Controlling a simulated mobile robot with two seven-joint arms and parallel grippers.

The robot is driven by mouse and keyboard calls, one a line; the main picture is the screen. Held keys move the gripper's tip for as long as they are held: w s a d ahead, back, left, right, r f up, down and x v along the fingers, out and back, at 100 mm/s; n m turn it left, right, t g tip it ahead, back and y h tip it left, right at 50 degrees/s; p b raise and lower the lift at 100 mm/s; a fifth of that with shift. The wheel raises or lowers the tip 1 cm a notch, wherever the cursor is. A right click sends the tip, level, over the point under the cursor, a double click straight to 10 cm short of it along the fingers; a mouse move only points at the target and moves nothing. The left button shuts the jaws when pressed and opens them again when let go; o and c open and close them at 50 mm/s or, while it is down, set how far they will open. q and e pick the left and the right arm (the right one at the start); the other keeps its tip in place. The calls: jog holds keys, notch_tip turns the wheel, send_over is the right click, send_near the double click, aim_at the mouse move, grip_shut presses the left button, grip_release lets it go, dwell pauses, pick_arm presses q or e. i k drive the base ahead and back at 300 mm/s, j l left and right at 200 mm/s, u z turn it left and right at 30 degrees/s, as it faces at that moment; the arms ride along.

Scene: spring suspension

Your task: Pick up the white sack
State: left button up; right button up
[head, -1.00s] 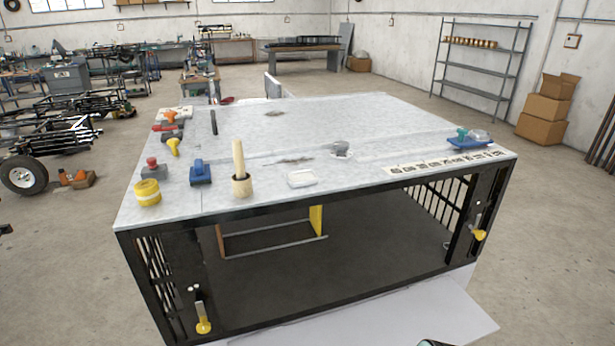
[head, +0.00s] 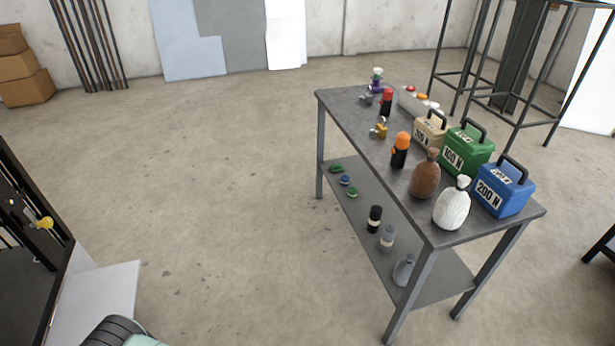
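The white sack (head: 452,207) stands upright on the near end of a dark grey table (head: 352,122), with a narrow tied neck. A brown sack (head: 425,176) stands just behind it to the left. A blue box marked 200 N (head: 503,190) stands to its right. At the bottom left of the head view a dark rounded part and a pale green part show, probably of my own arm. Neither gripper can be made out in this view.
A lower shelf (head: 408,258) holds several small items. Open floor (head: 220,190) lies left of the table.

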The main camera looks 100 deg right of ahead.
aim_at(451, 209)
jog(key=z, duration=4.55)
jog(key=i+j, duration=0.15)
